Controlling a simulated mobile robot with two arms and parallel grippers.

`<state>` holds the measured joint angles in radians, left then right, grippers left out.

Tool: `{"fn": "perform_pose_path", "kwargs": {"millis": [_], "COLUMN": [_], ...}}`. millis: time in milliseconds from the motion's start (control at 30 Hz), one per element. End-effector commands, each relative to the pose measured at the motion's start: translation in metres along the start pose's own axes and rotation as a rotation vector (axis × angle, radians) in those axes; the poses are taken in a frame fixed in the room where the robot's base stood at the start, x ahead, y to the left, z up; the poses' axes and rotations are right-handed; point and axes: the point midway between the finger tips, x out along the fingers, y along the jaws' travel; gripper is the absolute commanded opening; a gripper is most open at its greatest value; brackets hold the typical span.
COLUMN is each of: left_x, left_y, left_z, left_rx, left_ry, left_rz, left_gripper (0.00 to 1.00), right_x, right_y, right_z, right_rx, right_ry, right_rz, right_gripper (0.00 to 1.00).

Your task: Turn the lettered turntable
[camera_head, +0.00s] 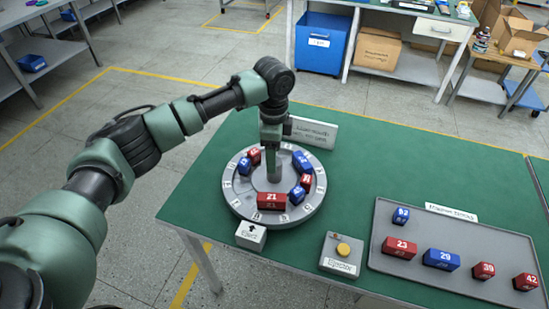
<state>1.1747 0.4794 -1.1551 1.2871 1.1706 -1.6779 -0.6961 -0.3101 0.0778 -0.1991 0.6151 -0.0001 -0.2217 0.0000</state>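The grey round turntable (245,203) lies on the green table, with a ring of pale lettered labels around its rim. Several red and blue numbered blocks stand on it, including a red block marked 21 (271,201) at the front and a blue block (302,161) at the back right. A grey post (274,172) rises from its middle. My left arm reaches over from the left, and my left gripper (270,146) points down at the top of the post. Its fingers are too small to tell whether they hold the post. My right gripper is not in view.
A grey tray (395,268) with several red and blue numbered blocks lies at the right. A box with a yellow button (343,249) and a small white arrow block (251,236) stand in front of the turntable. A sign (314,131) stands behind it.

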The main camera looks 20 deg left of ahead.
Motion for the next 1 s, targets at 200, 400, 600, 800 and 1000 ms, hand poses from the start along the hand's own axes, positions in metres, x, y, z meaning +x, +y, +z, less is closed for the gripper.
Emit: {"fn": "perform_pose_path", "kwargs": {"millis": [200,400,600,800,1000], "left_x": [0.027,0.034,0.034,0.033,0.033], "left_y": [0.000,0.000,0.000,0.000,0.000], "left_z": [0.000,-0.001,-0.001,-0.001,-0.001], "left_rx": [0.000,0.000,0.000,0.001,0.000], "left_ry": [0.000,0.001,0.001,0.001,0.001], "left_rz": [0.000,-0.001,-0.001,-0.001,-0.001], "left_gripper": [0.63,0.63,0.52,0.00,0.00], "right_x": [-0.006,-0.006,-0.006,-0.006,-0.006], "right_y": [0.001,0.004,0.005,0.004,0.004], "right_z": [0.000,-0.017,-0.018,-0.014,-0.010], "right_rx": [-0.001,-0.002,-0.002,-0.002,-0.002], "right_ry": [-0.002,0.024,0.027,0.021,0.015], "right_rz": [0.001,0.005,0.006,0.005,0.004], "right_gripper": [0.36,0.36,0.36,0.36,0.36]}}
